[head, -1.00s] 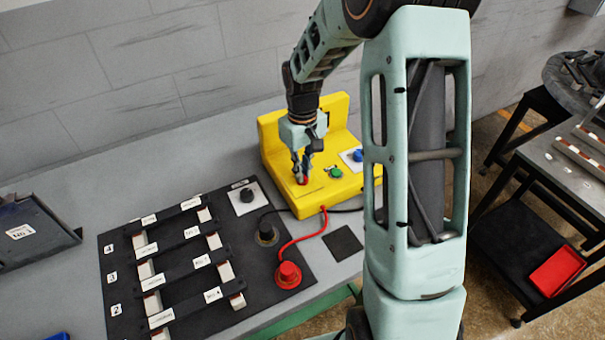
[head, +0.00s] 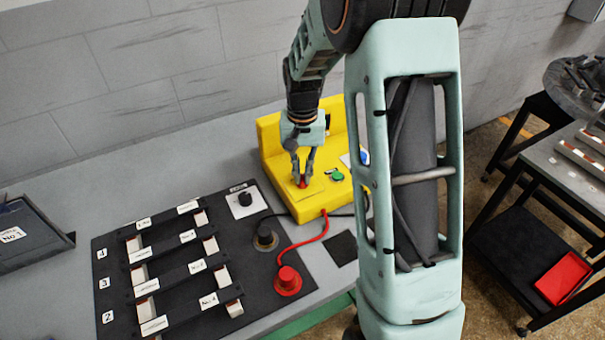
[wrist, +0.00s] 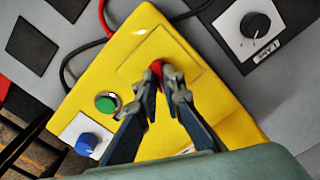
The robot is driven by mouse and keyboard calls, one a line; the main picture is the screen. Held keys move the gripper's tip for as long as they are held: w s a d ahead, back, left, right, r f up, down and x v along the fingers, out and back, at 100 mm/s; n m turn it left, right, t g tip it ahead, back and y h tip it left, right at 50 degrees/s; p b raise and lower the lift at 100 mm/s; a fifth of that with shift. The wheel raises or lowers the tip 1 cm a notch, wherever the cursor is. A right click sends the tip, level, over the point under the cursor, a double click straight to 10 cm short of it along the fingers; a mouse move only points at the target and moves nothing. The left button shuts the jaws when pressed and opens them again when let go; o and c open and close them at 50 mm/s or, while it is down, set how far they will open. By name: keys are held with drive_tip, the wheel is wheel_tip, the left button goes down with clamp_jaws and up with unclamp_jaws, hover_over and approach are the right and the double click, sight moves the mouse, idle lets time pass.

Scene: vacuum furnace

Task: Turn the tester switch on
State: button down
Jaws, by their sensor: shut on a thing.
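The yellow tester (head: 325,198) stands on the grey bench against the wall. A small red switch (wrist: 157,68) sits on its sloping panel. My gripper (head: 303,182) is over that panel with its fingers pointing down, and it is shut on the red switch. In the wrist view my gripper (wrist: 166,75) has its fingertips at either side of the switch and hides part of it. A green button (head: 337,175) and a blue knob (wrist: 89,139) on a white plate are on the same panel, beside my fingers.
A black board (head: 176,293) with white-labelled bars lies at the left front. A red plug (head: 288,280) with a red cable and a black plug (head: 265,239) sit on it. A black knob (head: 244,198) on a white plate is left of the tester.

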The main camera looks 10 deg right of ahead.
sight(302, 177)
idle(0.5)
drive_tip(key=c, duration=2.1)
unclamp_jaws()
wheel_tip(302, 177, up, 12)
drive_tip(key=shift+r, duration=0.1)
